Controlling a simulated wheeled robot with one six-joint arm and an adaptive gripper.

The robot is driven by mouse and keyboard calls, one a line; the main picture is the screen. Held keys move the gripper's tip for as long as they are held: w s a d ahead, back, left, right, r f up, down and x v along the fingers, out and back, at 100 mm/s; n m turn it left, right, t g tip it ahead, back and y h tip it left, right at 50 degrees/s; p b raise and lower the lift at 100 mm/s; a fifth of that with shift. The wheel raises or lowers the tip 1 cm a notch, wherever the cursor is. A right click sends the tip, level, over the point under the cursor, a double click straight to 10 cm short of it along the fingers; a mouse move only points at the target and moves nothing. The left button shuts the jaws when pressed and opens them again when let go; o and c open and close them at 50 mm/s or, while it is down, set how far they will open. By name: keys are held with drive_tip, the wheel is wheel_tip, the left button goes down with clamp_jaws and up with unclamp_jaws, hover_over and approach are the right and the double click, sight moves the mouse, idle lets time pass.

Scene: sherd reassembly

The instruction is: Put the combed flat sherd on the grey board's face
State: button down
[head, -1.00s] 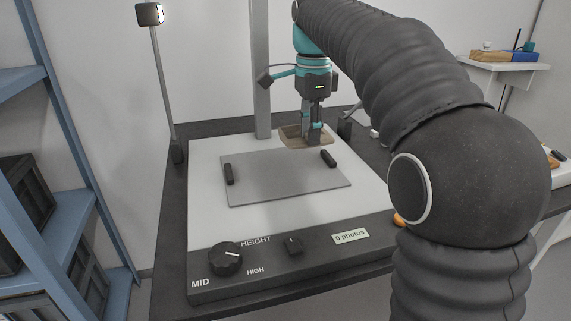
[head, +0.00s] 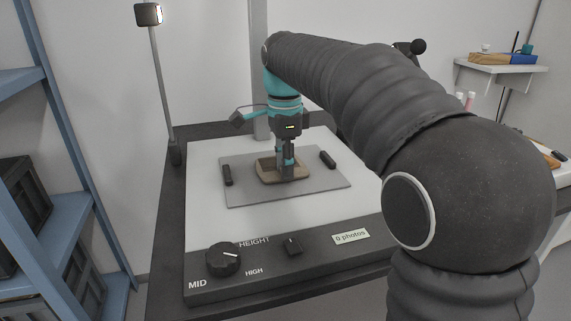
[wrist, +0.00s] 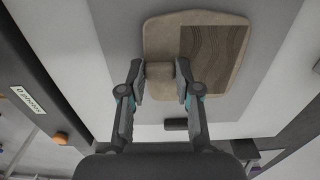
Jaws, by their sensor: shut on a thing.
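The combed flat sherd (head: 266,169) is a tan slab with rounded corners. In the wrist view its dark wavy-combed patch (wrist: 212,55) faces up on the right part, and a small tan block stands at its near edge. My gripper (wrist: 160,80) is shut on that block. In the head view my gripper (head: 286,174) is upright over the middle of the grey board (head: 240,195), with the sherd low over or on its face. I cannot tell whether sherd and board touch. My gripper hides part of the sherd.
Two black bars lie on the board, one at its left (head: 227,175) and one at its right (head: 327,159). The board lies on a white bed (head: 210,225) with a dark front panel holding a height knob (head: 223,259). A lamp post (head: 160,85) stands at the back left.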

drive_tip(key=c, duration=0.8)
unclamp_jaws()
drive_tip(key=shift+f, duration=0.1)
wheel_tip(320, 180, up, 12)
drive_tip(key=p, duration=0.2)
